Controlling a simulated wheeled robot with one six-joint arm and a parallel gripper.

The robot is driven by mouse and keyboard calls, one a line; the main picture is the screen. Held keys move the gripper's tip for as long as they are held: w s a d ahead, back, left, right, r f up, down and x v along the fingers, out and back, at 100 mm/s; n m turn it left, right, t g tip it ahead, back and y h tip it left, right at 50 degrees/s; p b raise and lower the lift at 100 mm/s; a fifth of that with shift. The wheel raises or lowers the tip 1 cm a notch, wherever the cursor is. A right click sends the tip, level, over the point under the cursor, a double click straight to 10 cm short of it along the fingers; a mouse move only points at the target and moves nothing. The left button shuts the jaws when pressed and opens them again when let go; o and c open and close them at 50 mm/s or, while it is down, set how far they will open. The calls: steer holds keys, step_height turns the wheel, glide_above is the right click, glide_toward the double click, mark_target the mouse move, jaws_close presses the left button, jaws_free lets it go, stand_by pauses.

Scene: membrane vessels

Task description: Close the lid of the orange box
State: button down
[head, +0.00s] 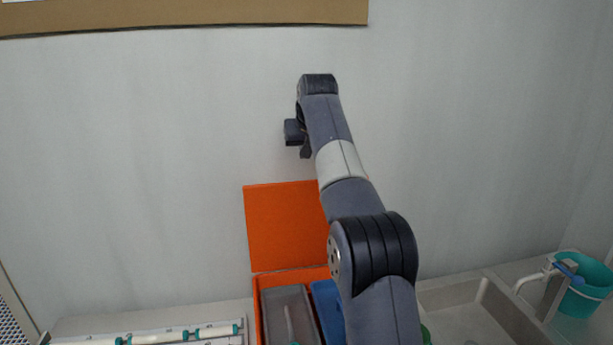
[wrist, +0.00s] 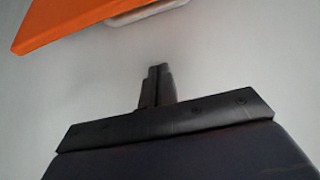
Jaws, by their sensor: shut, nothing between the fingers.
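The orange box (head: 257,302) stands on the counter at the bottom centre of the head view, partly hidden behind my arm. Its orange lid (head: 282,228) is open and stands upright in front of the wall. An orange panel, which looks like the lid (wrist: 75,20), fills the upper left of the wrist view, with a pale piece beside it. My gripper (head: 305,152) is above the lid, apart from it, near the wall. In the wrist view my gripper's fingers (wrist: 156,72) are together with nothing between them.
Inside the box are a grey tray (head: 287,305) and a blue one (head: 326,300). White tubes with teal fittings (head: 165,335) lie at the left. A sink (head: 465,305), a tap (head: 535,275) and a teal bucket (head: 585,290) are at the right. A brown board edge (head: 190,15) is above.

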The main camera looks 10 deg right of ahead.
steer(key=shift+w+f+p, duration=0.1)
steer(key=shift+w+f, duration=0.15)
steer(key=shift+f, duration=1.05)
steer(key=shift+w+f+p, duration=0.1)
steer(key=shift+w+f, duration=0.1)
steer(key=shift+f, duration=1.05)
steer(key=shift+w+f+p, duration=0.1)
steer(key=shift+w+f, duration=0.15)
steer(key=shift+f, duration=1.05)
steer(key=shift+s, duration=0.1)
steer(key=shift+f+b, duration=0.15)
steer(key=shift+b, duration=0.15)
